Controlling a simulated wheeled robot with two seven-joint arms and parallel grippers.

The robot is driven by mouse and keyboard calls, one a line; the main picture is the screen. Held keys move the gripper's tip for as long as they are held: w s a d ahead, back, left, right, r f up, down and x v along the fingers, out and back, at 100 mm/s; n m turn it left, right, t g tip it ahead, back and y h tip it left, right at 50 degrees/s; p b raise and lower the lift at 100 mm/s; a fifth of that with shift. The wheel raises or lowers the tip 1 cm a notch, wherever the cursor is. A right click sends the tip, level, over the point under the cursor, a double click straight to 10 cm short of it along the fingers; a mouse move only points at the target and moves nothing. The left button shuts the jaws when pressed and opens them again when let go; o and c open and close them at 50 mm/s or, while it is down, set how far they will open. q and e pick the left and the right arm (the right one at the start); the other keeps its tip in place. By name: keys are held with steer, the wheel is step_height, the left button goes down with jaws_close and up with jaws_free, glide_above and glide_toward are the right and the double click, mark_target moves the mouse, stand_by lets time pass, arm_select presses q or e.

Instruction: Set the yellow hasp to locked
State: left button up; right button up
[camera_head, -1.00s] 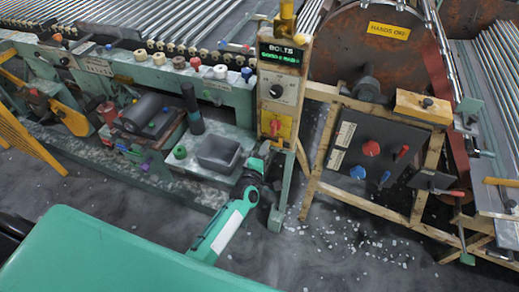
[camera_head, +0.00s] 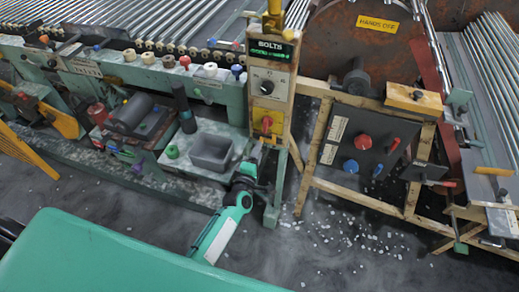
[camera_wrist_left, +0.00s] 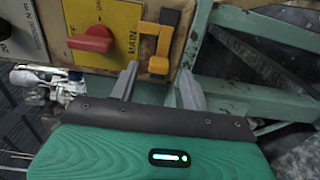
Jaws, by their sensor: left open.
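The yellow hasp (camera_wrist_left: 158,47) is in the left wrist view, at the right edge of a wooden control post. It is a yellow-orange piece with a dark part at its upper right. Beside it on the left is a yellow plate (camera_wrist_left: 112,18) marked MAIN with a red rotary handle (camera_wrist_left: 92,39). My left gripper (camera_wrist_left: 158,86) is open and empty, its two grey fingers pointing up just below the hasp; I cannot tell if they touch it. In the head view my left gripper (camera_head: 254,163) is low by the post; the hasp is too small to make out there. My right gripper is not in view.
The post (camera_head: 268,85) carries a lit BOLTS display (camera_head: 271,49). A grey bin (camera_head: 212,152) stands on a shelf left of it. A dark panel (camera_head: 365,150) with red and blue knobs stands to the right. A green beam (camera_wrist_left: 250,100) runs right of the hasp.

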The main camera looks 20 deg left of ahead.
arm_select(q)
steer(key=s, duration=1.1)
steer(key=shift+a+b, duration=0.15)
steer(key=shift+b, duration=0.3)
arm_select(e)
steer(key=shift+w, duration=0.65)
arm_select(q)
steer(key=shift+s, duration=0.1)
